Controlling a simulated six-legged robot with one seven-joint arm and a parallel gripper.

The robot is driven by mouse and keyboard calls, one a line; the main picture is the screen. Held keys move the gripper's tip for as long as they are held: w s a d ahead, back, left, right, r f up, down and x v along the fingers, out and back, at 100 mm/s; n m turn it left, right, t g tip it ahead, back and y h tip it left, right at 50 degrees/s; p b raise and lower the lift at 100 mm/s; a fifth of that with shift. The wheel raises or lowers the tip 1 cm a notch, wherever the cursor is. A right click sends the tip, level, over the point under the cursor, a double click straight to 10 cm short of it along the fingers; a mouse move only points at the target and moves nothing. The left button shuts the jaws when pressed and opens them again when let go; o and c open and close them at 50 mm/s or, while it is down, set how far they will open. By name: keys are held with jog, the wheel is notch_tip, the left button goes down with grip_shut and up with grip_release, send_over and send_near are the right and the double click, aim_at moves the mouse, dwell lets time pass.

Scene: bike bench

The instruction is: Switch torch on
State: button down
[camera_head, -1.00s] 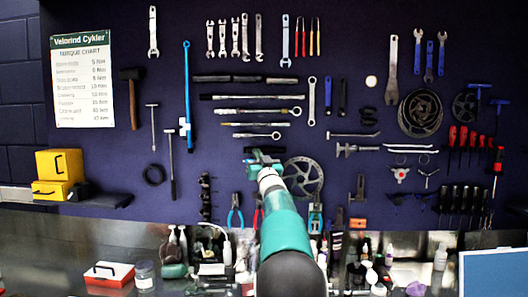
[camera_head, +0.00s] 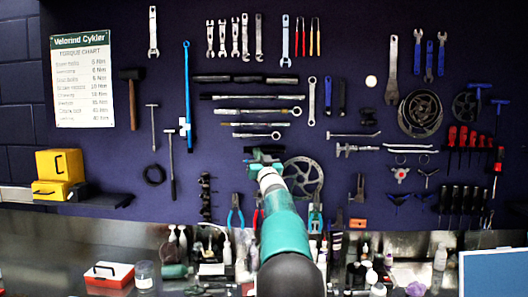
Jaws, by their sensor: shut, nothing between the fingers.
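My gripper (camera_head: 262,158) shows small and teal at the far end of my arm, in front of the dark tool wall near the brake disc (camera_head: 304,177). It is shut and holds nothing that I can see. I cannot pick out a torch for certain. A dark green rounded object (camera_head: 174,271) lies on the bench at the lower left, but it is too small to name. My arm hides the middle of the bench and part of the wall behind it.
The bench holds a red case (camera_head: 108,274), a glass jar (camera_head: 144,274) and many bottles, including a white one (camera_head: 440,257). Yellow boxes (camera_head: 59,164) stand on a shelf at the left. A blue panel (camera_head: 491,274) fills the lower right.

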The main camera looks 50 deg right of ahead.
dwell(0.3)
jog(key=shift+s+a, duration=0.35)
jog(key=shift+a, duration=0.1)
jog(key=s+a, duration=0.3)
jog(key=a, duration=0.1)
jog(key=shift+s+a, duration=0.35)
jog(key=shift+s, duration=0.05)
jog(key=shift+s, duration=0.1)
dwell(0.7)
